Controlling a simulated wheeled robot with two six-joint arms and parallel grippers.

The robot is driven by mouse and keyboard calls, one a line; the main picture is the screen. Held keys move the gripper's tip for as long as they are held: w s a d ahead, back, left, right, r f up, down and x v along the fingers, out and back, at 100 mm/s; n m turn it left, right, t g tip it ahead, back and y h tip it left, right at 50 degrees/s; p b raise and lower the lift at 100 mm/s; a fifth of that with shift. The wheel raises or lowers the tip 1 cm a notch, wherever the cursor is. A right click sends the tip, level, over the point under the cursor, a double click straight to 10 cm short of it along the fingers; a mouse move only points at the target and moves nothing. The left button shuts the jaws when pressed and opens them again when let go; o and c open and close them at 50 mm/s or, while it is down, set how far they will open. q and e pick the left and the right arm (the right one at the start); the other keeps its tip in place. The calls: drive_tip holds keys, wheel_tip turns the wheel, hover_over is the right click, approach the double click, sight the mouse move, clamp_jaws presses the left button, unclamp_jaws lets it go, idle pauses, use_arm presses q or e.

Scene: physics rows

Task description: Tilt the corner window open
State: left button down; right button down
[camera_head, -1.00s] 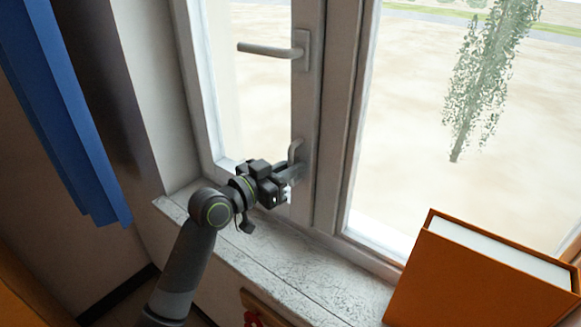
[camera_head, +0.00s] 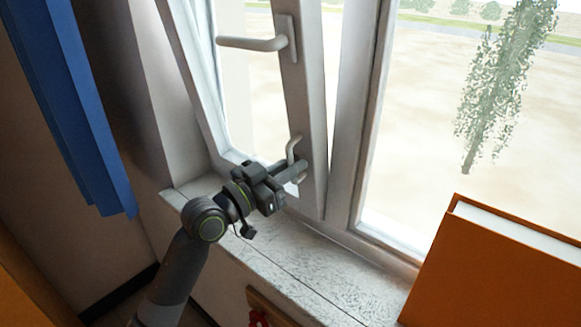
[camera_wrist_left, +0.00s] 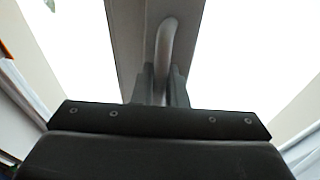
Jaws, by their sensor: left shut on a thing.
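The corner window's sash (camera_head: 313,110) is tilted inward at its top, with a wedge-shaped gap between it and the frame post that narrows downward. A lever handle (camera_head: 252,43) points left, high on the sash. A curved metal pull handle (camera_head: 293,148) sits low on the sash. My left gripper (camera_head: 292,176) is shut on this pull handle; the left wrist view shows the handle (camera_wrist_left: 165,45) rising from between the two fingers (camera_wrist_left: 160,88). The exact contact is partly hidden by the fingers. My right gripper is not in view.
The speckled window sill (camera_head: 310,262) runs below the sash. An orange box-like book (camera_head: 495,270) stands on the right. A blue curtain (camera_head: 75,120) hangs on the left. A fixed pane with a hanging plant (camera_head: 495,95) is right of the post.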

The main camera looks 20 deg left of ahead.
use_arm(q)
drive_tip(key=c, duration=1.8)
unclamp_jaws()
drive_tip(key=shift+w+r, duration=0.1)
drive_tip(key=shift+r, duration=0.1)
drive_tip(key=shift+w+d, duration=0.1)
drive_tip(key=shift+w, duration=0.05)
drive_tip(key=shift+s+a+f, duration=0.25)
drive_tip(key=shift+s, duration=0.1)
drive_tip(key=shift+p+v, duration=0.65)
drive_tip(key=shift+v, duration=7.7)
